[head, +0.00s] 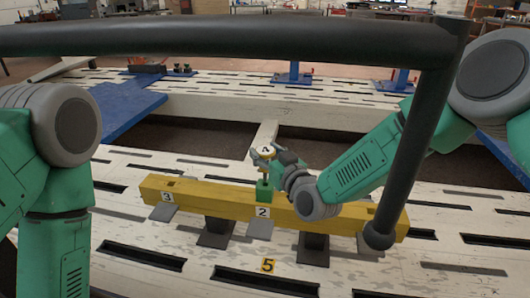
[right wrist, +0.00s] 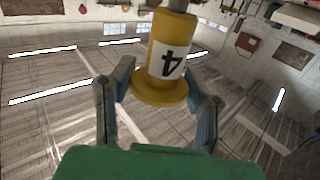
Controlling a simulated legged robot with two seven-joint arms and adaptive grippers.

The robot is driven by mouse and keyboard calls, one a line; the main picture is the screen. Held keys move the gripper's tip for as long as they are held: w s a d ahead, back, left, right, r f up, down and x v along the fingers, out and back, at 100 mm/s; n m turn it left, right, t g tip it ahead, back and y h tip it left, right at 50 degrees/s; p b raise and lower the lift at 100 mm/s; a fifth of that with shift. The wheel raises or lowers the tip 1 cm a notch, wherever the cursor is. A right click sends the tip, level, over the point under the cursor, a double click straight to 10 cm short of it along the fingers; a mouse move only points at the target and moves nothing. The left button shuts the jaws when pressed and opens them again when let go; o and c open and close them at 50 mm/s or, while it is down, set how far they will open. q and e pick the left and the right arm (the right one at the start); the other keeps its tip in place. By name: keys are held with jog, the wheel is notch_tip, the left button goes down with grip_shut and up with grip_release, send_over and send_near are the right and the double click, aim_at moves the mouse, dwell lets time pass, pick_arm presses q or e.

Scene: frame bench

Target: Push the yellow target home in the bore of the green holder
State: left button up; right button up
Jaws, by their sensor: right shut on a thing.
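The yellow target (head: 266,152), with a white label on top, stands upright directly over the green holder (head: 264,193) in the head view. A narrow stem shows between them; how deep it sits in the bore cannot be seen. My right gripper (head: 280,157) reaches in from the right and is shut on the target. In the right wrist view the target (right wrist: 172,50) shows a number 4 and a wide flange, with the fingers of my right gripper (right wrist: 163,95) on either side. My left arm shows at the left, but its gripper is out of view.
The holder stands on a yellow beam (head: 205,197) carrying number plates 2 and 3. The beam rests on dark supports over a pale slotted bench (head: 140,225). A dark bar of a frame (head: 230,36) crosses the foreground and comes down at the right. Blue fixtures stand farther back.

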jog(key=shift+f+b, duration=1.55)
jog(key=shift+f, duration=0.9)
jog(key=o, duration=1.3)
jog(key=shift+c, duration=0.2)
jog(key=shift+r, duration=0.1)
jog(key=v, duration=1.2)
